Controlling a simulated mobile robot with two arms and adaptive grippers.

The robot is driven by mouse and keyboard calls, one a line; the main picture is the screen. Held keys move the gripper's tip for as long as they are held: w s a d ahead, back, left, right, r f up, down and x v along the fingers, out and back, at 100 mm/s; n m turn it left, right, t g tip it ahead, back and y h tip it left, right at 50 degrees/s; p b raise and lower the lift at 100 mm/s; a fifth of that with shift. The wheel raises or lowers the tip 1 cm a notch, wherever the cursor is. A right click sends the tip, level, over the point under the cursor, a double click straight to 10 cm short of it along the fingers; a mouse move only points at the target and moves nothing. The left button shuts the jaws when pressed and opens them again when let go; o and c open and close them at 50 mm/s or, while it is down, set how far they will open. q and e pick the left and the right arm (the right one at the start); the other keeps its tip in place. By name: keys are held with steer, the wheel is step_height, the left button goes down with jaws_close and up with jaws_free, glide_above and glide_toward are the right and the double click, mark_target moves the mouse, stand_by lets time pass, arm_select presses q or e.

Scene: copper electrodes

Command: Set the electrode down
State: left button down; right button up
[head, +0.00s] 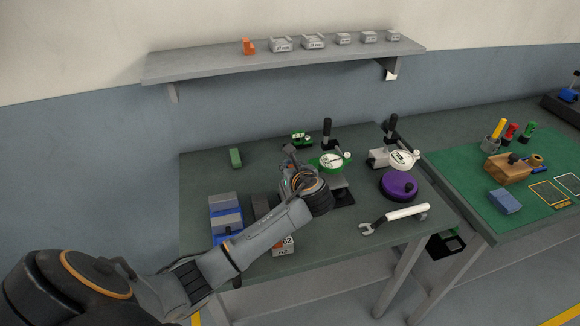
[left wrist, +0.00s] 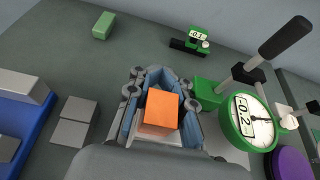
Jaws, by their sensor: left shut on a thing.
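The electrode (left wrist: 160,109), an orange copper block with a paler part at its near end, is between the fingers of my left gripper (left wrist: 153,100) in the left wrist view. The gripper is shut on it. In the head view my left gripper (head: 289,163) is over the middle of the dark green bench, left of the green dial gauge (head: 332,161). The arm and wrist mostly hide the electrode there. I cannot tell whether its underside touches anything. My right gripper is in neither view.
A blue tray (head: 227,236) with grey blocks stands left; grey blocks (left wrist: 73,122) lie beside it. A green block (head: 235,158), white gauge (head: 402,160), purple disc (head: 398,185) and wrench (head: 395,218) surround the arm. A shelf (head: 200,68) hangs above.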

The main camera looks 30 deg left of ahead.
arm_select(q)
steer(key=shift+f, duration=0.45)
steer(key=c, duration=1.7)
jaws_free()
steer(key=shift+f, duration=0.2)
steer(key=o, duration=0.5)
steer(key=shift+r, duration=0.2)
steer(key=v, duration=1.2)
steer(key=shift+b, duration=0.4)
